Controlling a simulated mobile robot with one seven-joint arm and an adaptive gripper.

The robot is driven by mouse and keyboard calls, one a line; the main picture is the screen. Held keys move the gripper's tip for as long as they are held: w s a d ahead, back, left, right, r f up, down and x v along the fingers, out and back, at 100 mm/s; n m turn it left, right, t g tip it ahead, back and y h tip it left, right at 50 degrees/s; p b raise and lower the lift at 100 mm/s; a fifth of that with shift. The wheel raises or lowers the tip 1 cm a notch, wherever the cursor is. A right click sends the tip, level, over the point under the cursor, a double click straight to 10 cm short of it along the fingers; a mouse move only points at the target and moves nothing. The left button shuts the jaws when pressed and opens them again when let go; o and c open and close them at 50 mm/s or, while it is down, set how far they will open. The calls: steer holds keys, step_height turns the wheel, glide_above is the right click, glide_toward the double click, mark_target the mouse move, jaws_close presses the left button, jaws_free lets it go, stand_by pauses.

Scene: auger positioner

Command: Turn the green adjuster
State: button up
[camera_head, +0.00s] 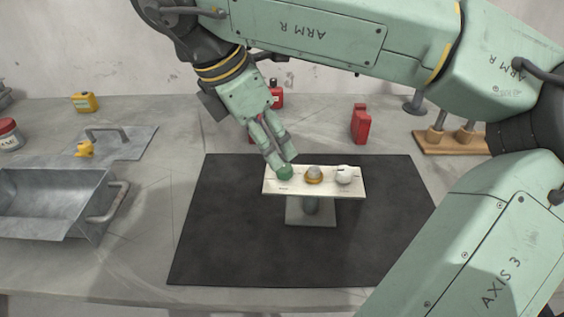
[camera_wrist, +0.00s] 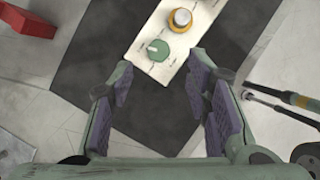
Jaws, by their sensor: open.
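The green adjuster (camera_head: 285,173) is a round knob at the left end of a white panel (camera_head: 328,188) on a grey pedestal. In the wrist view the green adjuster (camera_wrist: 158,50) shows a pale pointer line and lies ahead of and between my fingers. A yellow-and-grey knob (camera_head: 314,175) sits mid-panel and a white knob (camera_head: 345,174) at the right end. My gripper (camera_head: 282,164) is open and empty just above the green adjuster, its fingertips close to it in the head view. In the wrist view my gripper (camera_wrist: 160,85) has its purple-padded fingers apart, with no contact visible.
The panel stands on a black mat (camera_head: 230,245). A metal tray (camera_head: 55,205) with a handle is at left, and a red container (camera_head: 361,124) stands behind the mat. A wooden holder (camera_head: 450,140) is at back right. The mat's front is clear.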

mark_target(284, 167)
steer(key=p+x, duration=0.1)
steer(key=x, duration=0.5)
steer(key=shift+w+f, duration=0.15)
steer(key=shift+f, duration=0.2)
steer(key=shift+c, duration=0.5)
jaws_close()
